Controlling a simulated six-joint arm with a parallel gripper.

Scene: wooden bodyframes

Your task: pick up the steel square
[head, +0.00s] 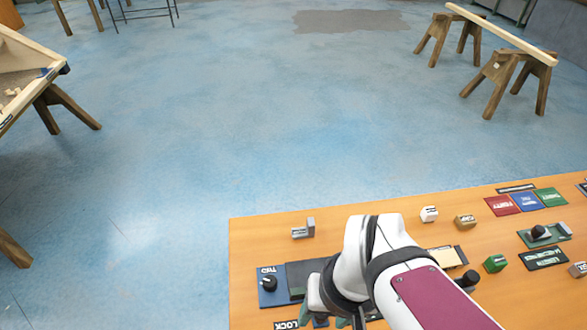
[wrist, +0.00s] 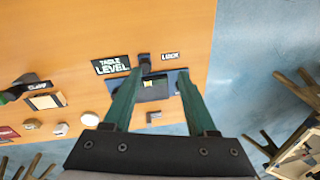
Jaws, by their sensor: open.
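A small L-shaped grey piece (head: 311,226) with a dark label on its low arm looks like the steel square. It lies on the orange table near its far left corner in the head view. In the wrist view a small grey piece (wrist: 153,117) near the table edge, between my finger bases, seems to be the same one. My gripper (wrist: 160,76) is open and empty, its two green fingers spread above the dial panel. In the head view my wrist hides most of it, and the piece stands apart, beyond it.
A blue and black panel with a knob (head: 268,283) is beside my wrist. The table (head: 370,210) also holds a white block (head: 429,214), a tan block (head: 465,222), a green block (head: 495,263) and coloured cards (head: 527,202). Bare table surrounds the grey piece.

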